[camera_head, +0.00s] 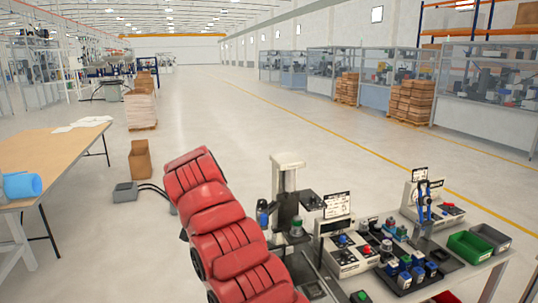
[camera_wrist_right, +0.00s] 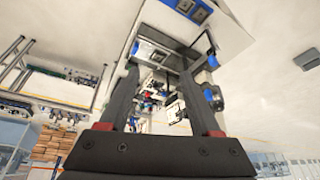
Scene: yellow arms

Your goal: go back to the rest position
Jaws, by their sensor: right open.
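My right gripper (camera_wrist_right: 160,72) shows in the right wrist view, with its two dark fingers spread apart. Nothing is held between them. Behind the gap, a workbench with small devices appears at a distance, tilted in the picture. Neither gripper can be made out in the head view, and my left gripper is in no view.
At the lower right of the head view, a workbench carries a grey press-like device (camera_head: 287,185), a control box (camera_head: 345,255), a green bin (camera_head: 470,246) and a grey bin (camera_head: 490,237). A wooden table (camera_head: 50,150) stands at left. The middle floor is clear.

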